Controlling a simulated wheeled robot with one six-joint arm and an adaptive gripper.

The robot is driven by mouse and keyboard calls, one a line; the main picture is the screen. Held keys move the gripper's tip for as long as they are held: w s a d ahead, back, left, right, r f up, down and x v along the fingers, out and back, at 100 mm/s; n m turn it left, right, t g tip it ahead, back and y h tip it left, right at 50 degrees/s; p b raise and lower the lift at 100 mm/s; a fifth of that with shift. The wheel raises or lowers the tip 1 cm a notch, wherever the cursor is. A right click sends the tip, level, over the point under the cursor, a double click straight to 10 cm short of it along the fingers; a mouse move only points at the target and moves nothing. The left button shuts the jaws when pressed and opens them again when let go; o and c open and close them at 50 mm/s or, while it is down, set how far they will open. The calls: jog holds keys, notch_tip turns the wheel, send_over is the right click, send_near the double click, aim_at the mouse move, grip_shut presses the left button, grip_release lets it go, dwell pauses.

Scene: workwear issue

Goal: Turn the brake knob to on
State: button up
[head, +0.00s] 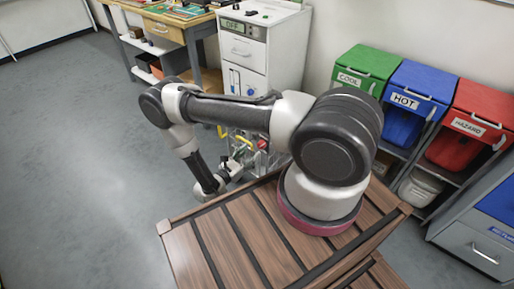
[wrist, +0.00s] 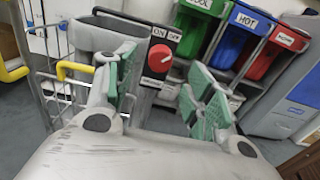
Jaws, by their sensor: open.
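The brake knob (wrist: 160,58) is a red round knob on a dark upright plate (wrist: 160,50) in the wrist view. The plate is marked ON at the left and OFF at the right. A pale mark on the knob seems to point up and right, toward OFF. My gripper (wrist: 166,92) is open, its green-padded fingers apart and empty. The knob appears between the fingers and beyond them; I see no contact. In the head view my gripper (head: 226,178) is low beside the wire cart (head: 246,152), and I cannot clearly make out the knob.
The cart has a yellow handle (wrist: 75,70) and a grey bin (wrist: 100,35) left of the plate. A white cabinet (head: 262,50) stands behind it. Green (head: 362,68), blue (head: 415,90) and red (head: 478,115) bins stand at the right. The floor at left is clear.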

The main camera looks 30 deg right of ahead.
aim_at(259, 147)
jog(key=x, duration=0.6)
jog(key=shift+d, duration=0.25)
jog(key=shift+c, duration=0.2)
jog(key=c, duration=1)
